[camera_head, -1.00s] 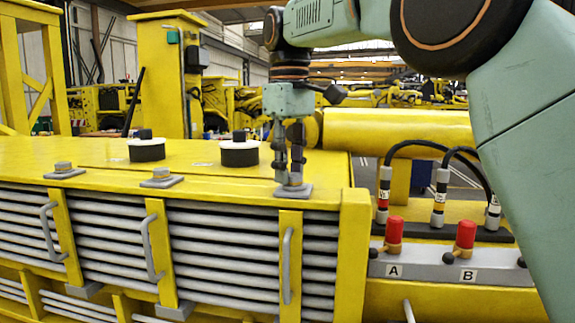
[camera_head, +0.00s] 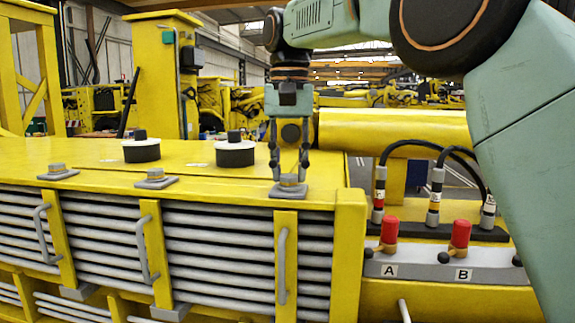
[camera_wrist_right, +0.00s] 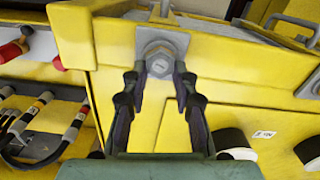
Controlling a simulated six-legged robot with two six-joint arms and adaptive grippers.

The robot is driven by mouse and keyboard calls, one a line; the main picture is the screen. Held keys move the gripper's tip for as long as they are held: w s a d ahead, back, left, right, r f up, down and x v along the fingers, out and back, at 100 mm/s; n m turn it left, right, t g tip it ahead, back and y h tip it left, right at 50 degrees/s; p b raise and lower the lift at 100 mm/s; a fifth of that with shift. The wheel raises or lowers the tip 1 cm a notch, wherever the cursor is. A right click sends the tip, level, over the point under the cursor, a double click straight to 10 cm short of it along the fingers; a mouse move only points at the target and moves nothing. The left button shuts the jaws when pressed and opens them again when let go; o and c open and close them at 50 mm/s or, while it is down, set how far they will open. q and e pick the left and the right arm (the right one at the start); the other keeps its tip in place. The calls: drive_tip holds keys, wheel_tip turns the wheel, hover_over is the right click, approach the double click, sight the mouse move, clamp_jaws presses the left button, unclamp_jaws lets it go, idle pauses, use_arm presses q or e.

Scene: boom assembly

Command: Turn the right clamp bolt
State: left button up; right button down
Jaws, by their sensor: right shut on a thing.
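The right clamp bolt (camera_head: 289,181) is a grey hex head on a square grey plate (camera_head: 289,191), at the top front edge of the yellow boom housing. My right gripper (camera_head: 289,174) points straight down over it, with one finger on each side of the head. In the right wrist view the bolt (camera_wrist_right: 158,64) sits between the fingertips of the right gripper (camera_wrist_right: 159,74), which is shut on it. The middle clamp bolt (camera_head: 155,174) and left clamp bolt (camera_head: 57,168) stand free along the same edge. My left gripper is not in view.
Two black-and-white round caps (camera_head: 141,149) (camera_head: 235,152) stand on the housing top behind the bolts. Grey handles (camera_head: 283,265) line the front. To the right are red-capped valves (camera_head: 389,230) marked A and B and black hoses (camera_head: 430,145).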

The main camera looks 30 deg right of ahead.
drive_tip(key=m, duration=0.4)
drive_tip(key=shift+s+d+r+m, duration=0.15)
drive_tip(key=shift+r+m, duration=0.1)
drive_tip(key=shift+m, duration=0.05)
drive_tip(key=m, duration=0.3)
drive_tip(key=shift+s+d+m, duration=0.1)
drive_tip(key=shift+m, duration=0.2)
drive_tip(key=m, duration=0.3)
drive_tip(key=shift+s+m, duration=0.15)
drive_tip(key=shift+m, duration=0.15)
drive_tip(key=m, duration=0.3)
drive_tip(key=shift+s+m, duration=0.15)
drive_tip(key=shift+m, duration=0.15)
drive_tip(key=m, duration=0.6)
drive_tip(key=shift+s+a+r, duration=0.1)
drive_tip(key=shift+s+a, duration=0.1)
drive_tip(key=m, duration=0.6)
drive_tip(key=shift+s+a, duration=0.1)
drive_tip(key=shift+a, duration=0.1)
